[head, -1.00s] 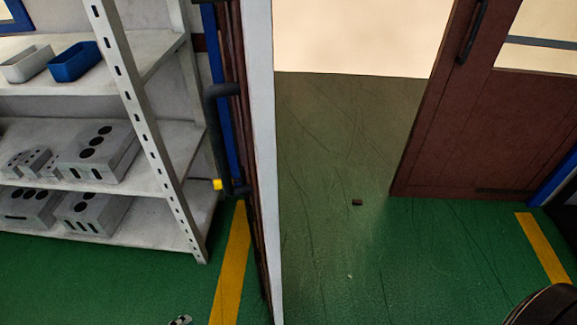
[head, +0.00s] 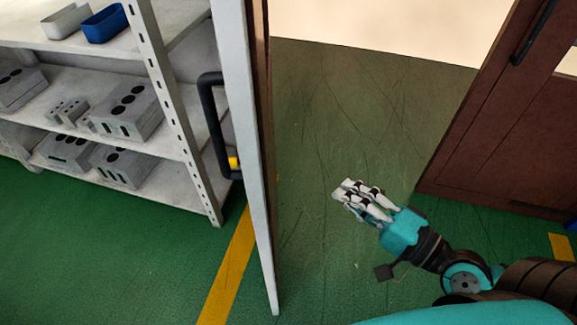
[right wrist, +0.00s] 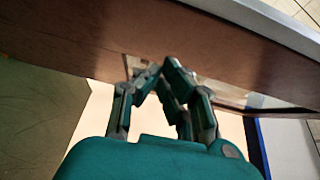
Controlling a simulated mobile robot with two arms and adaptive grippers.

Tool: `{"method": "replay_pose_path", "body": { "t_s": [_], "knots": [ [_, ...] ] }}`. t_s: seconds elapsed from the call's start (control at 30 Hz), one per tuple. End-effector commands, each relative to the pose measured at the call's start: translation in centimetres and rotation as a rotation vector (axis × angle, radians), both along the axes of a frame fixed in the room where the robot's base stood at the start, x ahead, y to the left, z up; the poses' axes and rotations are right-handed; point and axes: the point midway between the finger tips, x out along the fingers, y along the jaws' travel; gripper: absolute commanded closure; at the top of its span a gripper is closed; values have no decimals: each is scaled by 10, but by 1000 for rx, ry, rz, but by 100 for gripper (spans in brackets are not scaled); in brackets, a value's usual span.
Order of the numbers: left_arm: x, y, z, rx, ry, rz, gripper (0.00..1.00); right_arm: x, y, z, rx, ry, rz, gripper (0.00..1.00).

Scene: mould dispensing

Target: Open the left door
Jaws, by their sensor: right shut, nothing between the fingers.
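The left door (head: 240,130) stands open, seen nearly edge-on, with a pale edge and a narrow strip of brown face towards the doorway. Its black handle (head: 211,125) is on the left side, with a yellow piece low on it. My right gripper (head: 347,191) is in the doorway, to the right of the door edge, shut and empty, its fingers pointing left. In the right wrist view, the shut right gripper (right wrist: 160,68) faces a brown panel; contact cannot be told. My left gripper is not in view.
A grey shelf (head: 183,140) with metal blocks and small bins stands left of the door. The brown right door (head: 465,130) is at the right, with its own dark handle (head: 533,32). Green floor (head: 320,110) runs clear through the doorway.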

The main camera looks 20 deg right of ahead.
Motion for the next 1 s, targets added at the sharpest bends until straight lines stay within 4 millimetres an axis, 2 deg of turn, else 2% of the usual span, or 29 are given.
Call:
{"method": "replay_pose_path", "body": {
  "t_s": [0.13, 0.57, 0.63, 0.83, 1.0],
  "knots": [
    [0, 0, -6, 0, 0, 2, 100, 14, 9, 2, 8, -12, 6, 100],
    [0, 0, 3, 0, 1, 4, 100, 37, 21, 3, 8, -10, 3, 100],
    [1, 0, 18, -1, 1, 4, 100, 48, 26, 9, 5, -10, 3, 100],
    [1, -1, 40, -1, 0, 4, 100, 81, 47, 8, 5, -9, 7, 100],
    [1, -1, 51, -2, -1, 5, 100, 87, 71, 4, 5, -4, 7, 100]
  ]
}}
